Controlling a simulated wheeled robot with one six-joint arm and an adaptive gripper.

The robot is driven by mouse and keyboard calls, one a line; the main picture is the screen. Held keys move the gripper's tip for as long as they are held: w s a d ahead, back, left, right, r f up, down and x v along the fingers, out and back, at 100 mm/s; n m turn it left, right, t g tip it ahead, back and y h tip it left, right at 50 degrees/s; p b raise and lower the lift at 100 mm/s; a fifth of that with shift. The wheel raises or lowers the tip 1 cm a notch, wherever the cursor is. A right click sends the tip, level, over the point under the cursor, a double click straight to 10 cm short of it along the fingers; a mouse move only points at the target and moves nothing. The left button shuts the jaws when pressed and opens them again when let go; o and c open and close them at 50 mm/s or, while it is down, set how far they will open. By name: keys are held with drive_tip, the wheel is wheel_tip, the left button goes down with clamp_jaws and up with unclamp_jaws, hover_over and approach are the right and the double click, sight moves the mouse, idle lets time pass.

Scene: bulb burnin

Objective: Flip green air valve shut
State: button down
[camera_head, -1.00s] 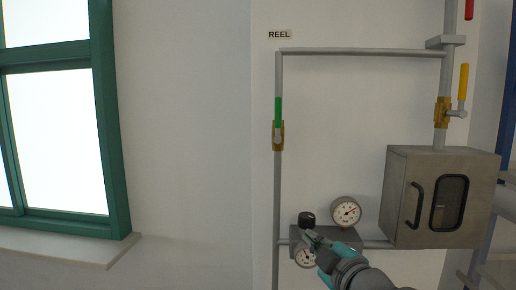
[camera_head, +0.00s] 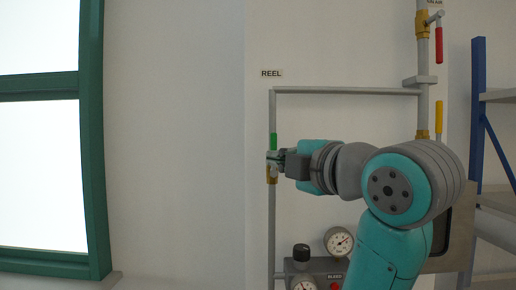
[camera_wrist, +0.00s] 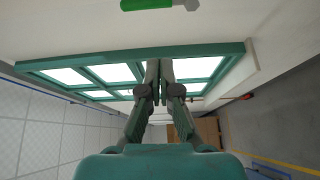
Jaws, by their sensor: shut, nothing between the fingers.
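The green valve handle (camera_head: 273,141) stands upright along the vertical grey pipe, under the REEL label. Its brass body (camera_head: 271,176) shows just below my gripper (camera_head: 271,158). My gripper's fingers overlap the lower part of the handle in the head view and hide it. In the wrist view the green handle (camera_wrist: 146,4) lies across the top edge, partly cut off, with clear space between it and my gripper (camera_wrist: 160,62). The fingers are shut and empty.
The REEL label (camera_head: 271,73) is above. A red handle (camera_head: 439,45) and yellow handle (camera_head: 439,116) are on the right pipe (camera_head: 423,90). Below are a black knob (camera_head: 301,251) and gauge (camera_head: 339,241). The wall left of the valve is clear up to the window (camera_head: 92,150).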

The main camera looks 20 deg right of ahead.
drive_tip(key=shift+s+a+r+n, duration=0.3)
drive_tip(key=shift+s+r, duration=0.1)
drive_tip(key=shift+r, duration=0.35)
drive_tip(key=shift+w, duration=0.1)
drive_tip(key=w+d, duration=0.1)
drive_tip(key=w, duration=0.8)
drive_tip(key=shift+d, duration=0.35)
drive_tip(key=shift+d, duration=0.1)
